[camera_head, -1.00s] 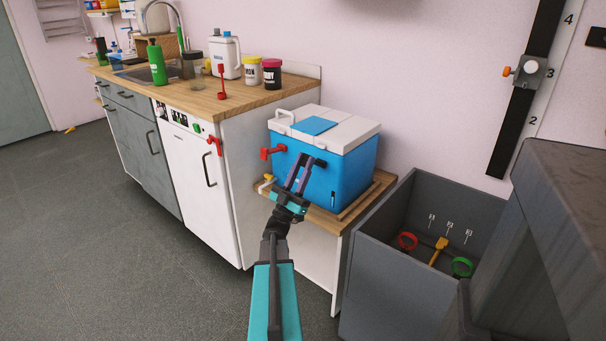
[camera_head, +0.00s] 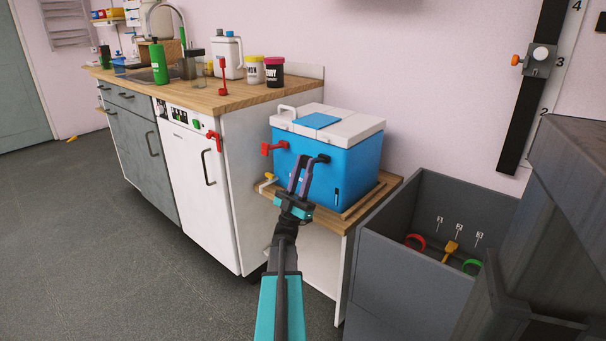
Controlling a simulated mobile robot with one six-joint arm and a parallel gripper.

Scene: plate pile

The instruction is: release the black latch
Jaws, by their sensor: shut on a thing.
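A blue cooler (camera_head: 345,170) with a white lid (camera_head: 345,122) sits on a low wooden stand. The black latch (camera_head: 323,158) is on the upper front of the cooler, right of a red latch (camera_head: 272,148). My gripper (camera_head: 305,160) is at the cooler's front, with its fingertips at the black latch. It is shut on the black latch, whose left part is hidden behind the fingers. The lid looks closed. The latch's exact angle is hard to make out.
A grey bin (camera_head: 385,245) with red, yellow and green handled items stands to the right. A white cabinet (camera_head: 240,185) with a wooden counter (camera_head: 250,97) stands left. A yellow piece (camera_head: 269,178) lies by the stand's left edge.

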